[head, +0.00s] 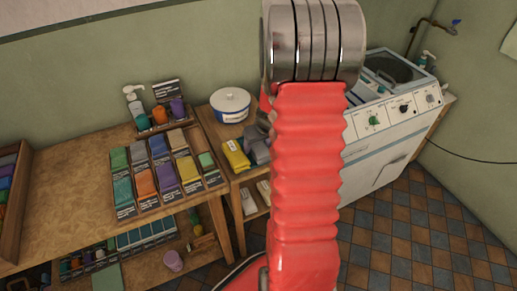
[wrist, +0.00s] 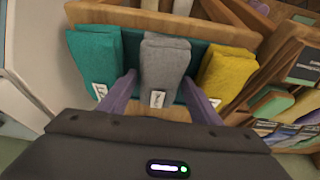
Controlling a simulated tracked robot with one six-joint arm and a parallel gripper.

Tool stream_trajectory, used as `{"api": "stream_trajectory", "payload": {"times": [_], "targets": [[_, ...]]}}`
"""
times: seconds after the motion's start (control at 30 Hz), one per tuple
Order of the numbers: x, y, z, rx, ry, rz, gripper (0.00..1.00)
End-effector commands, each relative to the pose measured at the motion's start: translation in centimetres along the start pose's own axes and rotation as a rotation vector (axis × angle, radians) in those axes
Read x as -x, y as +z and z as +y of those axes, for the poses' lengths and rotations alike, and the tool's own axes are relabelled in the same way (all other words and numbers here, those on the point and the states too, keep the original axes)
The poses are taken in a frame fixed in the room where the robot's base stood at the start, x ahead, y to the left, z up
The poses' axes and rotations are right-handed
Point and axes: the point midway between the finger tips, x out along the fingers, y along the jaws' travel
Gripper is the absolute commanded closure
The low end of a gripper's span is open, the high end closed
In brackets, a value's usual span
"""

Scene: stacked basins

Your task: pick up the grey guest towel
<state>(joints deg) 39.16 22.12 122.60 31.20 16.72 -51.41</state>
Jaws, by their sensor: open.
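The grey guest towel (wrist: 166,62) lies folded in the middle of a row in the wrist view, with a small white tag at its near end. A teal towel (wrist: 94,58) is on its left and a yellow towel (wrist: 227,75) on its right. My gripper (wrist: 160,82) is open, one purple finger on each side of the grey towel's near part. I cannot tell whether the fingers touch it. In the head view the yellow towel (head: 236,155) shows beside my red arm, which hides most of the row.
A wooden table (head: 70,190) with racks of coloured cloths is to the left. A white machine (head: 385,130) stands to the right.

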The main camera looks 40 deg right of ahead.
Motion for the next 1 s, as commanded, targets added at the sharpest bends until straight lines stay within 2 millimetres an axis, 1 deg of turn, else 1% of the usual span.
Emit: {"api": "stream_trajectory", "payload": {"times": [0.03,0.17,1.0], "targets": [[-0.39,0.0,-0.01,-0.001,0.0,0.0,0.42],[-0.83,0.01,0.02,0.0,0.001,0.0,0.42],[-0.97,0.09,0.03,-0.002,0.001,0.0,0.42]]}}
